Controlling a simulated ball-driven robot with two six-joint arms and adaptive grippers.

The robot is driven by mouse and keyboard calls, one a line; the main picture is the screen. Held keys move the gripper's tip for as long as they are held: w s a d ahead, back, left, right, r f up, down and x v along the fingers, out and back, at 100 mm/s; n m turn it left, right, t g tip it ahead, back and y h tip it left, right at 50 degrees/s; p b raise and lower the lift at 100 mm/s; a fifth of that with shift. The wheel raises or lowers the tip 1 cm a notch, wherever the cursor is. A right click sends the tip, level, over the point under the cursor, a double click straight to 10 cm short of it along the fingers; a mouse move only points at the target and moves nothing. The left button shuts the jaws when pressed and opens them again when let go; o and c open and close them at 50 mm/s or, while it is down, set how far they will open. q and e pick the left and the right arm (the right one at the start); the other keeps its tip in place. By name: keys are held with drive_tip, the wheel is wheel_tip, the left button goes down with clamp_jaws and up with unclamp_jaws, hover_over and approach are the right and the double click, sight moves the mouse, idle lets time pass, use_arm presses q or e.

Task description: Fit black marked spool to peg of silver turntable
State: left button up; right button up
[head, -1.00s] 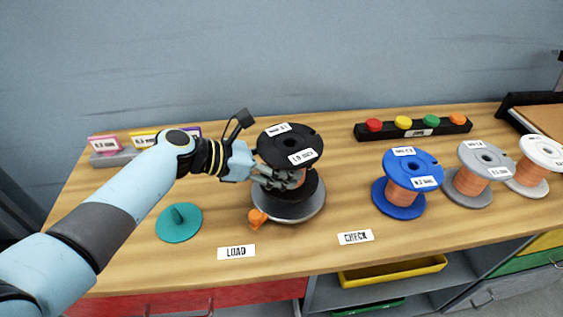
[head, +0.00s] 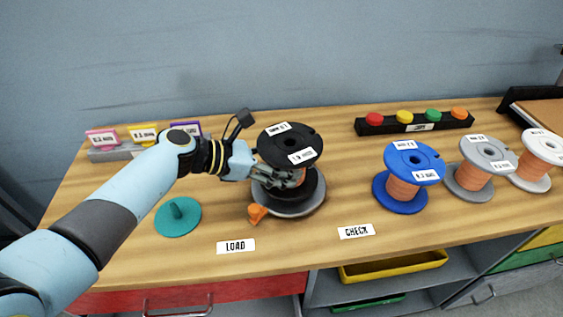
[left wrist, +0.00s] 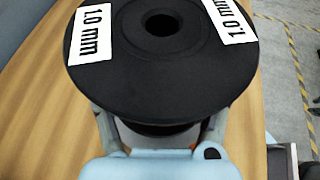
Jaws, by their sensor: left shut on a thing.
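The turntable's peg is hidden by the spool, so I cannot tell whether the lower flange rests on the turntable. My right gripper is not in view.
A teal disc with a knob (head: 177,217) lies left of the turntable, and an orange piece (head: 257,213) is at its front edge. A blue spool (head: 410,175), a grey spool (head: 484,167) and a white spool (head: 538,158) stand at right. A button strip (head: 414,123) lies behind.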

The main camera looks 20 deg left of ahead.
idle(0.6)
use_arm(q)
drive_tip(key=shift+f+b, duration=0.5)
drive_tip(key=shift+f, duration=0.25)
drive_tip(key=shift+f, duration=0.1)
drive_tip(key=o, duration=1.8)
drive_tip(key=shift+f, duration=0.1)
drive_tip(key=shift+s, duration=0.1)
drive_tip(key=v, duration=1.2)
